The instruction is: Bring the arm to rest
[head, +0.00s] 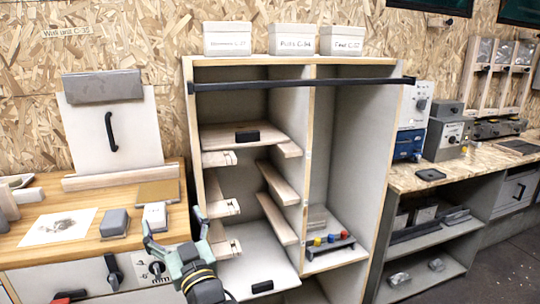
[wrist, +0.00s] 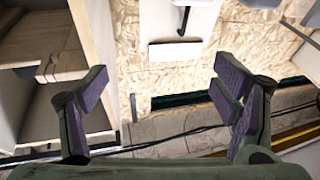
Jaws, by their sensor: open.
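My gripper (head: 177,238) is at the lower left in the head view, in front of the wooden bench's right end and left of the open cabinet. Its fingers are spread and nothing is between them. In the wrist view my gripper (wrist: 160,95) shows two purple-padded fingers wide apart, with OSB wall and a grey strip behind the gap. The view there looks turned over. The fingers appear apart from the cabinet (head: 190,130), though the exact distance is hard to tell.
The wooden bench (head: 80,196) holds a white block (head: 154,214) and a grey block (head: 115,222) close to my gripper. The cabinet has pulled-out shelves (head: 262,272) and a black bar (head: 300,85) across its top. Another bench (head: 430,180) stands at right; floor shows at lower right.

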